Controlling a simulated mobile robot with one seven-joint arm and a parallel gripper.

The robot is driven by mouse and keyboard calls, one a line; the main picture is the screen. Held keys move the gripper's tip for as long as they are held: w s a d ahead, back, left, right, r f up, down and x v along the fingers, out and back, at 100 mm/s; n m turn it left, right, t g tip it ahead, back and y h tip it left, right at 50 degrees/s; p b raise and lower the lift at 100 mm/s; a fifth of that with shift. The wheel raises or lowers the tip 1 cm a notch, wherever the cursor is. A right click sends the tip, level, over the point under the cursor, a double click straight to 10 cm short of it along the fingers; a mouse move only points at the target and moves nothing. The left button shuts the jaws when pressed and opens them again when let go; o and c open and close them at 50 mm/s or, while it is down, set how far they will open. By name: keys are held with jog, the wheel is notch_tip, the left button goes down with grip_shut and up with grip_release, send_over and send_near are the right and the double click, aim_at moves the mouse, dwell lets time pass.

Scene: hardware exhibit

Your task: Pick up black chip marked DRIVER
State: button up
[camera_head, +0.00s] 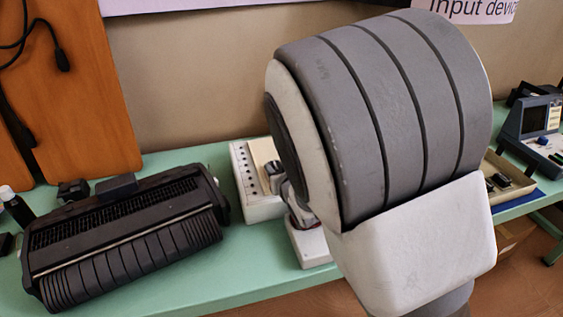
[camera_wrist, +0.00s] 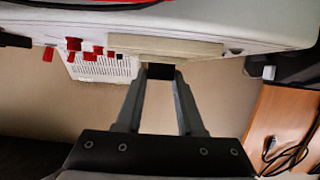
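A small black chip (camera_wrist: 160,71) sits between the fingertips of my gripper (camera_wrist: 161,76) in the wrist view. It fills the gap, and a finger lies against each side. No marking on it is legible, so I cannot read DRIVER. The chip is right at the edge of a beige board (camera_wrist: 195,48) on a white box; whether it still touches the board I cannot tell. In the head view, my arm covers much of the middle, and my gripper (camera_head: 274,172) shows only partly beside the white box (camera_head: 255,209).
A large black ribbed device (camera_head: 120,240) lies on the green table (camera_head: 190,290) at left. A shallow tray (camera_head: 515,186) of dark parts and a blue-grey device (camera_head: 535,130) stand at right. Red parts (camera_wrist: 95,52) and a white vented box (camera_wrist: 100,70) show near my gripper.

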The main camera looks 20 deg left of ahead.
grip_shut()
jog(key=shift+r, duration=0.1)
